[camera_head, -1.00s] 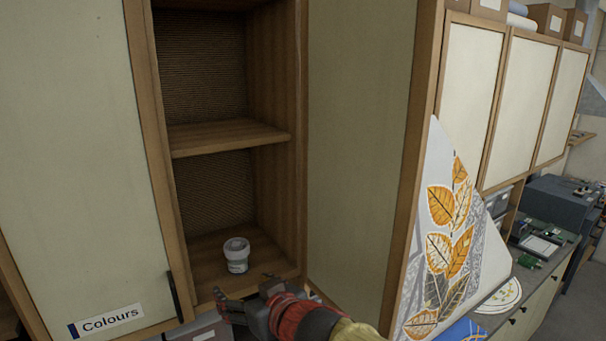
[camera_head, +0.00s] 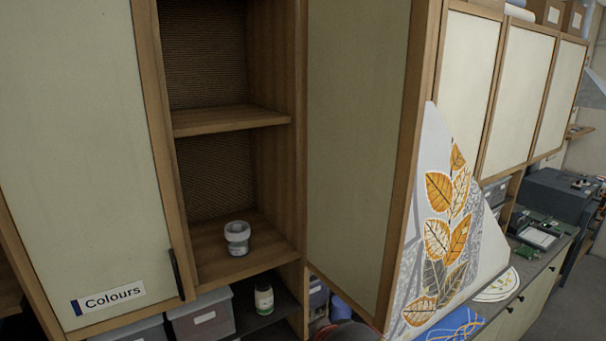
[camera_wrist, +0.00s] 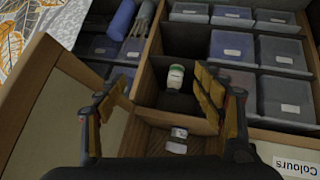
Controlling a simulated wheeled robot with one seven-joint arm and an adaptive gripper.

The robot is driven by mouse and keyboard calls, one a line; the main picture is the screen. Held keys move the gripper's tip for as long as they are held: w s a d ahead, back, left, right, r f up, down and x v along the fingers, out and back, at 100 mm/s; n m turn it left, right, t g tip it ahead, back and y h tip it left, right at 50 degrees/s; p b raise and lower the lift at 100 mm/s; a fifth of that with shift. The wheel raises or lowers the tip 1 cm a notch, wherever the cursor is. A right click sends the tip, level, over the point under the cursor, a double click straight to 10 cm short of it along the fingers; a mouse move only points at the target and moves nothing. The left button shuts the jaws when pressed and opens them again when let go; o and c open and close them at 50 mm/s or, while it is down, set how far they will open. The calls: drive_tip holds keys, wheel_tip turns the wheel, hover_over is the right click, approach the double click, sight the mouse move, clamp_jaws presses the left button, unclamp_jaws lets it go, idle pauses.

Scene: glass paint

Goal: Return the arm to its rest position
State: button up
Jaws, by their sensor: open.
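My gripper (camera_wrist: 163,112) is open and empty in the wrist view, its two fingers spread wide in front of the cupboard opening. A small jar with a pale lid (camera_head: 237,238) stands upright on the cupboard's lower shelf (camera_head: 215,262). It also shows between the fingers in the wrist view (camera_wrist: 177,141), apart from them. A second jar with a pale label (camera_head: 264,298) stands in the compartment below; it shows in the wrist view (camera_wrist: 175,77).
The cupboard door marked Colours (camera_head: 80,150) is on the left; another door (camera_head: 360,140) stands open on the right. Lidded grey boxes (camera_head: 203,316) fill the lower level. A leaf-patterned panel (camera_head: 440,230) and a counter (camera_head: 545,255) are further right.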

drive_tip(key=s+d+f+m+g+b, duration=0.1)
drive_tip(key=s+d+f+b, duration=0.4)
drive_tip(key=f+b, duration=0.5)
drive_tip(key=s+d+f+m+g+h+b, duration=0.1)
drive_tip(key=s+d+f+m+b, duration=0.2)
drive_tip(key=s+d+f+b, duration=0.3)
drive_tip(key=s+d+f+m+b, duration=0.2)
drive_tip(key=s+d+f+b, duration=0.3)
drive_tip(key=f+b, duration=0.9)
drive_tip(key=shift+s+d+f+g, duration=0.15)
drive_tip(key=shift+s+f+g, duration=0.25)
drive_tip(key=shift+f, duration=0.4)
drive_tip(key=shift+c, duration=0.7)
